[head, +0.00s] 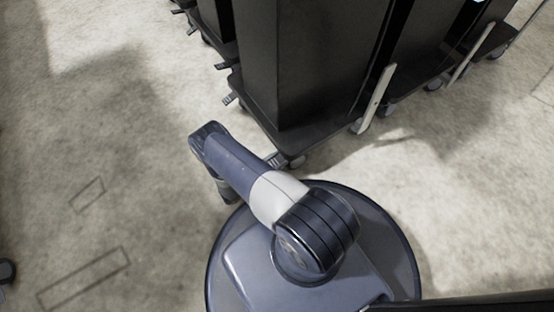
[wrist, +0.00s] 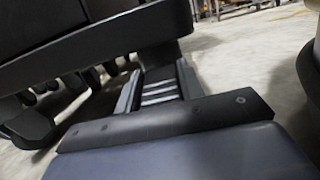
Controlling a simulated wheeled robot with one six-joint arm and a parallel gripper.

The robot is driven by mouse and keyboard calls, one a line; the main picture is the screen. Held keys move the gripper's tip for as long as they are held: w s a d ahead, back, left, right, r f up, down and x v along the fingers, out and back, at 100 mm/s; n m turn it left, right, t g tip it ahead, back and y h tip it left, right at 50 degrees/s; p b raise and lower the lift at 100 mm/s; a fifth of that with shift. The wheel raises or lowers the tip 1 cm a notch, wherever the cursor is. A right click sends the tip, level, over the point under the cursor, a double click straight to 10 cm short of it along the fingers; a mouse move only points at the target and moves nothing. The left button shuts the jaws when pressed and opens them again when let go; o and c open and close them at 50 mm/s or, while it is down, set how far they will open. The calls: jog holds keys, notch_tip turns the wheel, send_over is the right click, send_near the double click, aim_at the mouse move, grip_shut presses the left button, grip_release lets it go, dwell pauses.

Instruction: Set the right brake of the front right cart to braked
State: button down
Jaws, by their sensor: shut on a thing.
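The nearest cart (head: 290,65) is a tall dark cabinet on a flat black base with casters. A small ridged brake pedal (head: 277,159) sticks out low at its near corner, partly hidden by my arm. In the wrist view the pedal (wrist: 160,94) shows light and dark ribs and lies between the two fingers of my gripper (wrist: 158,84), which is shut on it. The cart's dark base edge (wrist: 90,45) runs just above the fingers. In the head view my gripper is hidden by my arm. The pedal's exact tilt cannot be told.
More dark carts stand behind and to the right. Another pedal (head: 229,98) sticks out at the left side of the nearest cart. A pale upright bar (head: 377,98) stands at its right. The concrete floor (head: 110,170) is clear at left.

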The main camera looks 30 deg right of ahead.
jog(key=shift+f, duration=0.1)
dwell(0.3)
jog(key=c, duration=0.9)
grip_release()
jog(key=shift+a, duration=0.1)
